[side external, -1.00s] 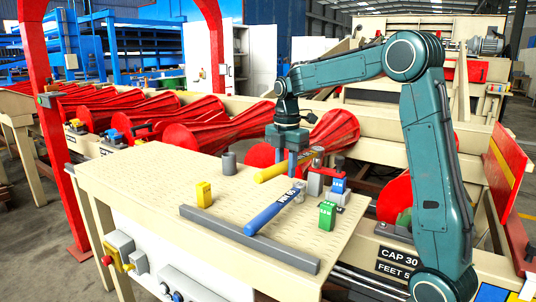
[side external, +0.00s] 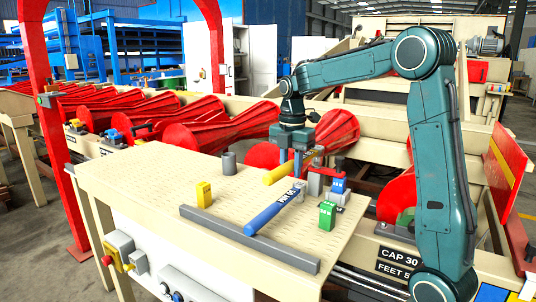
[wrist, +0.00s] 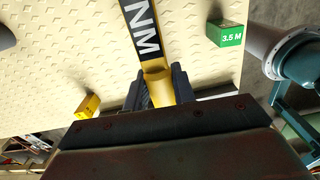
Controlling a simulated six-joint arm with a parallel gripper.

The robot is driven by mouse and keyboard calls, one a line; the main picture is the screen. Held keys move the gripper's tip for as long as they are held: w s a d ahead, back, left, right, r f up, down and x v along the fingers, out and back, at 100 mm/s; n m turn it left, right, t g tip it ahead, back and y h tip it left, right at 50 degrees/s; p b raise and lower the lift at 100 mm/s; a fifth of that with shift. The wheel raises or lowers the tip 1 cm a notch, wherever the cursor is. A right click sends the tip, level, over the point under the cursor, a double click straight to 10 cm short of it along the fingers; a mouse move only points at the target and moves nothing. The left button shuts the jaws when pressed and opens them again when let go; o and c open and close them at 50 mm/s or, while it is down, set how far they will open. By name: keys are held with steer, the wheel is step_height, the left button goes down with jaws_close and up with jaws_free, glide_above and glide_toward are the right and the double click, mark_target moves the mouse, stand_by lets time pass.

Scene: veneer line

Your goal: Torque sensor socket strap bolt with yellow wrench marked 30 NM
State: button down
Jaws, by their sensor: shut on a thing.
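The yellow wrench (side external: 276,174) is in my gripper (side external: 299,168) at the far right part of the bench. In the wrist view my gripper (wrist: 158,90) is shut around its yellow shaft, and the wrench (wrist: 158,86) shows a black label whose readable part says "NM". The number is out of view. The wrench's far end is partly hidden by my gripper in the side view. A grey and red fixture (side external: 317,182) stands just right of my gripper. I cannot make out the strap bolt, nor whether the wrench touches the fixture.
A blue wrench (side external: 272,211) lies near a grey bar (side external: 250,238) along the front. Yellow (side external: 203,194), green (side external: 327,214) and blue (side external: 338,186) blocks and a grey cylinder (side external: 229,163) stand on the bench (side external: 150,180). Its left part is clear. Red rollers lie behind.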

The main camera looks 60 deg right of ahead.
steer(key=shift+r, duration=2.35)
